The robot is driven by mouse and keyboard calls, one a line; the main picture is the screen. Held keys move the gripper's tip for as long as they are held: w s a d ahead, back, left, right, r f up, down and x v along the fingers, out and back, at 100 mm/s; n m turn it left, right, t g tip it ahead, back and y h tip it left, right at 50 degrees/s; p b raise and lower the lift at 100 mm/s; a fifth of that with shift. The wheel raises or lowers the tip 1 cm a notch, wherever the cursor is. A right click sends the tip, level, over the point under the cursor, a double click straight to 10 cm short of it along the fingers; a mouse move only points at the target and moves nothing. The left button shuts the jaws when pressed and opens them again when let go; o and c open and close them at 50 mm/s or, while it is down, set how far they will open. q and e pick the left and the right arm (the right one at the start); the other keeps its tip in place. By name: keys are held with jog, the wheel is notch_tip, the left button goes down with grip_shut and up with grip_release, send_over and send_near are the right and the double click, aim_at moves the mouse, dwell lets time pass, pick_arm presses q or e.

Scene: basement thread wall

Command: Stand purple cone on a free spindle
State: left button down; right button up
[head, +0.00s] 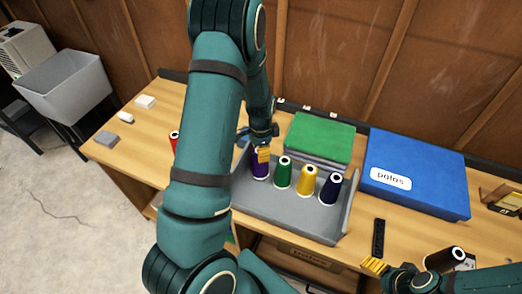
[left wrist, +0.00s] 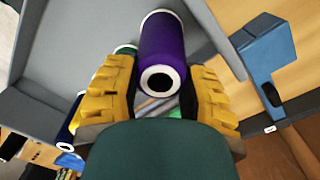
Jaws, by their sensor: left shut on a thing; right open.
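The purple cone (head: 260,167) stands at the left end of a row of cones in a grey tray. My left gripper (head: 263,154) is over its top; in the left wrist view the purple cone (left wrist: 164,48) lies between the yellow fingers of the left gripper (left wrist: 158,95), which is shut on it. My right gripper (head: 376,265) is open at the lower right, its yellow fingertip near the table's front edge and left of a black cone (head: 444,260). I cannot make out a free spindle; my left arm hides part of the table.
Green (head: 283,175), yellow (head: 305,182) and navy (head: 330,190) cones share the grey tray (head: 290,217). Behind are a green-topped stack (head: 320,138) and a blue box (head: 418,170). A red cone (head: 174,137) is partly hidden. A black strip (head: 378,238) lies right of the tray.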

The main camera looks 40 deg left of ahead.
pick_arm(q)
jog(key=shift+f, duration=0.15)
jog(key=shift+f+b, duration=0.2)
jog(key=shift+b, duration=0.1)
jog(key=shift+c, duration=2.3)
grip_release()
jog(key=shift+r, duration=0.2)
notch_tip(320, 180, up, 12)
jog(key=shift+a, duration=0.15)
jog(key=shift+f, duration=0.2)
